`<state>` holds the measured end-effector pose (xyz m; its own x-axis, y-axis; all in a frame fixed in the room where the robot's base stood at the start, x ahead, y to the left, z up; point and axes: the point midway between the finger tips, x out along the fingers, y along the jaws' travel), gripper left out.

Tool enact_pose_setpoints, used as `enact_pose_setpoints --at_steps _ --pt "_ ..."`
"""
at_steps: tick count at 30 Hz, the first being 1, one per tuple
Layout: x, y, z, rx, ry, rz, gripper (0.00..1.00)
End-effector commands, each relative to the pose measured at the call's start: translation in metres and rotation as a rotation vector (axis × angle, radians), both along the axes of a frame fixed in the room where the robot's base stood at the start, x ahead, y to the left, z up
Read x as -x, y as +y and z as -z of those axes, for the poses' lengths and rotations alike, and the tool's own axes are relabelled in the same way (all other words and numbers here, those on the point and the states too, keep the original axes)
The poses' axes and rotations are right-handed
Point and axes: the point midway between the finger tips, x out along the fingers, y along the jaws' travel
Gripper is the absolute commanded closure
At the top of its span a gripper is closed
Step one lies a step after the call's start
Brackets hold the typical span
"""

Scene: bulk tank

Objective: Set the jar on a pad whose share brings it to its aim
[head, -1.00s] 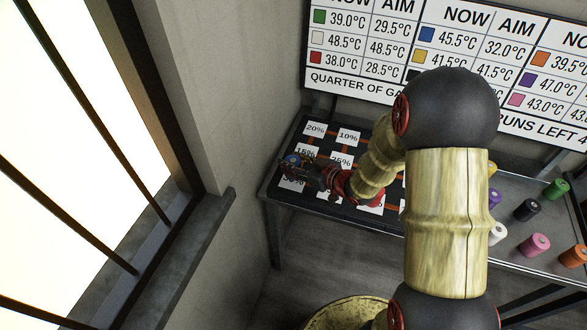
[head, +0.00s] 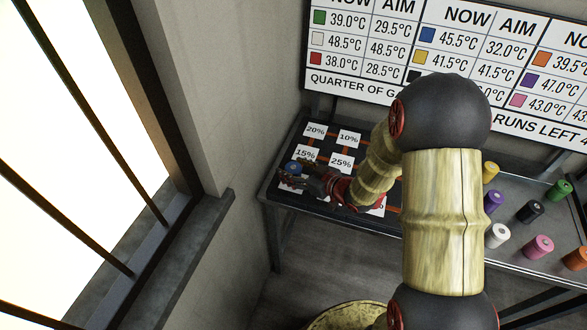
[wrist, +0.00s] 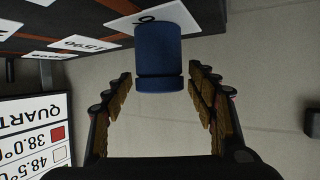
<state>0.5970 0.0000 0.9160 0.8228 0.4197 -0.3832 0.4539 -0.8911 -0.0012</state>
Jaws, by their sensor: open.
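The blue jar (head: 292,168) is at the left end of the dark pad board (head: 273,190), beside a pad marked 15% (head: 306,153). In the wrist view the jar (wrist: 160,50) stands on a white pad (wrist: 118,24) whose label is mostly hidden by it. My gripper (head: 303,177) is open, and its fingers in the wrist view (wrist: 160,76) lie on either side of the jar's lid end with gaps. The wall sign (head: 440,55) lists blue at 45.5°C now and 32.0°C aim.
Pads marked 20% (head: 315,131), 10% (head: 348,138) and 25% (head: 342,162) show no jars. Several other jars, including a white one (head: 498,235) and a purple one (head: 493,201), stand on the grey table (head: 512,214) at right. A window wall is at left.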

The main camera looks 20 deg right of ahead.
Motion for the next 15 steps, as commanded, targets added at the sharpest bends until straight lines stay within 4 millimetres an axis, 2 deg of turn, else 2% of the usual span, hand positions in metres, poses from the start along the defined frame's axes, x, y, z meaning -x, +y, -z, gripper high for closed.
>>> enact_pose_setpoints --at_steps 8,15 --pt "0.001 -0.001 -0.006 0.000 0.000 0.001 0.43" --pt "0.034 -0.020 -0.023 0.000 0.000 0.005 0.43"
